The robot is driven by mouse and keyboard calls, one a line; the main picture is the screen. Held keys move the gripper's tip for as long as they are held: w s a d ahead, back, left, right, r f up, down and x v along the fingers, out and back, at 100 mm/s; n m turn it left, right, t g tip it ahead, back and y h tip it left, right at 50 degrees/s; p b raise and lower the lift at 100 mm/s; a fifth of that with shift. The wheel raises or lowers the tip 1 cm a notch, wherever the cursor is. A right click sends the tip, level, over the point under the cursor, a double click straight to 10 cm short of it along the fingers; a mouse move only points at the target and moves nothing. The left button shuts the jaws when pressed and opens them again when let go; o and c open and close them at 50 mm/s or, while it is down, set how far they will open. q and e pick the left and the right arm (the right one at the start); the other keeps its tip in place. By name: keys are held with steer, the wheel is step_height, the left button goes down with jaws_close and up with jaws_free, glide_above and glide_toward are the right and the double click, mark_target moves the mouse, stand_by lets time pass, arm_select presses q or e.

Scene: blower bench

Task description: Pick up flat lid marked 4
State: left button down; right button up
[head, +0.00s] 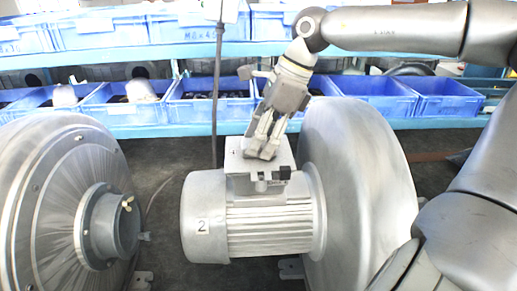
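A flat grey plate (236,160) lies on top of the motor (258,226), over its terminal box. It looks like a flat lid, but no 4 can be read on it. My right gripper (262,150) points down at this plate from above, with its fingertips at or just above the plate's right part. Its fingers look close together; whether they pinch the plate's edge cannot be told. The fingers hide part of the plate. My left gripper is not in view.
A large round blower housing (355,185) stands right of the motor, and another blower (60,200) stands at the left. Blue bins (375,95) line the shelves behind. A dark cable (217,90) hangs at the middle. Dark bench surface shows between the blowers.

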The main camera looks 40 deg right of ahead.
steer(key=c, duration=0.6)
steer(key=shift+o, duration=0.2)
steer(key=shift+r, duration=0.1)
